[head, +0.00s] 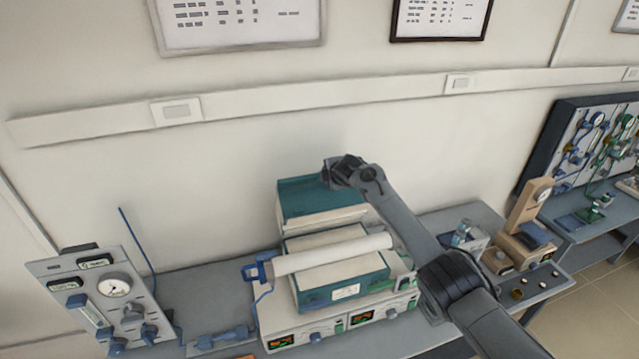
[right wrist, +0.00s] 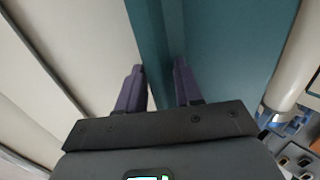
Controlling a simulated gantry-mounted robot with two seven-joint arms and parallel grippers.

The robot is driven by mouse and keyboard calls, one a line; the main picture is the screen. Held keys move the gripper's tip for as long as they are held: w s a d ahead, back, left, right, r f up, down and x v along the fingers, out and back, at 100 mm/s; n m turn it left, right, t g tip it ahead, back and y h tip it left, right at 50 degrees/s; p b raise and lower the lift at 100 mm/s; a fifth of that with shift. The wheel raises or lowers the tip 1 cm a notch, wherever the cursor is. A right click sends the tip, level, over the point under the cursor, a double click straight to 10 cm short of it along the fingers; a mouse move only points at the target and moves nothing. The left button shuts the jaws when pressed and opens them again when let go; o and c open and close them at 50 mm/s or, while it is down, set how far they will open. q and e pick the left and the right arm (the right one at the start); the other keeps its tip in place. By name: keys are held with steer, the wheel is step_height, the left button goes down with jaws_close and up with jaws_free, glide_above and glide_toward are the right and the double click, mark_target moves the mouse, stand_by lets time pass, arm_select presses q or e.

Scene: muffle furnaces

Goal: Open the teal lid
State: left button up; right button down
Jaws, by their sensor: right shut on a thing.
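The teal lid (head: 305,197) of the tube furnace stands raised behind the furnace's lower half, with a cream inner part showing along its lower front. The lower teal body (head: 340,285) carries cream insulation, and a long white tube (head: 335,253) lies across it. My right gripper (head: 330,175) is at the upper right edge of the lid, its fingertips mostly hidden in the head view. In the right wrist view, the gripper (right wrist: 160,82) has its two purple-grey fingers on either side of the teal lid's edge (right wrist: 150,35), shut on it. My left gripper is not in view.
A gauge panel (head: 100,290) stands at the left of the bench, with a thin blue rod beside it. A beige instrument (head: 522,225) and small items stand at the right. The wall is close behind the lid. Bare bench (head: 215,290) lies between panel and furnace.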

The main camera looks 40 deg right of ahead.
steer(key=shift+w+d, duration=0.1)
steer(key=shift+w, duration=0.1)
steer(key=shift+f, duration=0.1)
steer(key=c, duration=1)
jaws_free()
steer(key=shift+c, duration=0.2)
steer(key=shift+f, duration=0.1)
steer(key=shift+s, duration=0.1)
steer(key=shift+s+a+r, duration=0.2)
steer(key=shift+s+r, duration=0.15)
steer(key=shift+s, duration=0.15)
steer(key=b+v, duration=0.1)
steer(key=v, duration=0.8)
steer(key=shift+r, duration=0.55)
